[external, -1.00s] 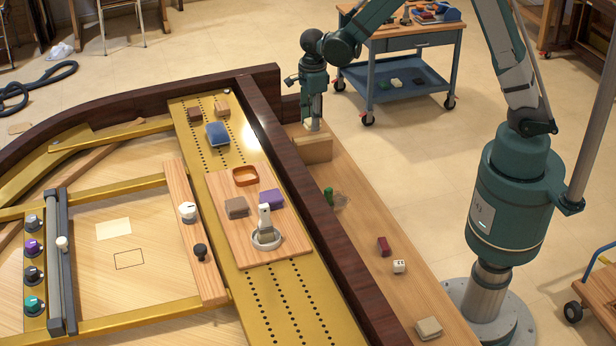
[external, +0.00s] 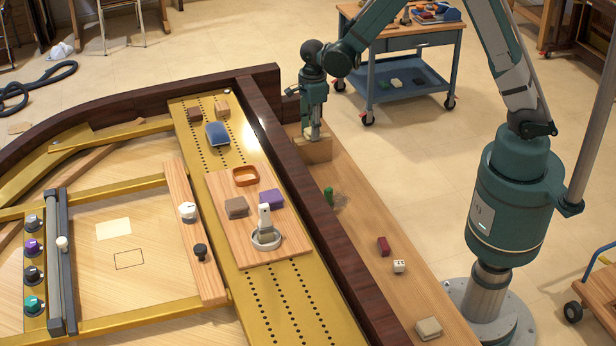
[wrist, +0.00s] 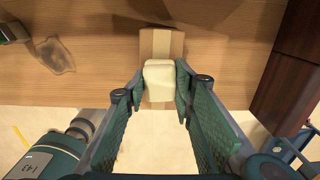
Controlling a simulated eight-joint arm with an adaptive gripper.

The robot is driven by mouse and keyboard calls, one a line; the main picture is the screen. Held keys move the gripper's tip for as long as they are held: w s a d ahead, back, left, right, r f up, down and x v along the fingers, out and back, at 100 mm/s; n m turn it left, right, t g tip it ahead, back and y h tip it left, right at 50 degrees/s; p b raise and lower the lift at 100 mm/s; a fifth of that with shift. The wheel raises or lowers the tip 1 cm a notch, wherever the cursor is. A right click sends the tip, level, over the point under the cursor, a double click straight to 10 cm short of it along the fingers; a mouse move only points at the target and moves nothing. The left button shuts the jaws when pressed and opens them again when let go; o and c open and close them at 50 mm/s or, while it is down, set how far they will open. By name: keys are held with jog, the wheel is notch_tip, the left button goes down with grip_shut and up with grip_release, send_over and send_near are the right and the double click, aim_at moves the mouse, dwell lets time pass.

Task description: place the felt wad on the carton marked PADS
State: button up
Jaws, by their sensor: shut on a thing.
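My gripper (wrist: 160,84) is shut on a cream block (wrist: 159,78), which looks like the felt wad. In the external view my gripper (external: 313,131) points down at the far end of the wooden ledge. It holds the wad right at the top of a tan carton (external: 318,152). The wrist view shows the carton (wrist: 161,43) with a paler tape band behind the wad. I cannot tell whether the wad touches the carton. No lettering is readable on the carton, and the wad covers part of its top.
A dark wooden rail (external: 305,185) runs along the left of the ledge (external: 365,215). On the ledge are a green piece (external: 328,196) beside a dark stain, a dark red block (external: 383,246), a white die (external: 399,266) and a beige block (external: 428,328).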

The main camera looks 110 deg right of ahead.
jog(key=shift+f, duration=0.15)
jog(key=o, duration=0.7)
jog(key=shift+c, duration=0.2)
notch_tip(320, 180, up, 12)
jog(key=p, duration=0.1)
jog(key=shift+r+p, duration=0.2)
jog(key=shift+p, duration=0.2)
dwell(0.7)
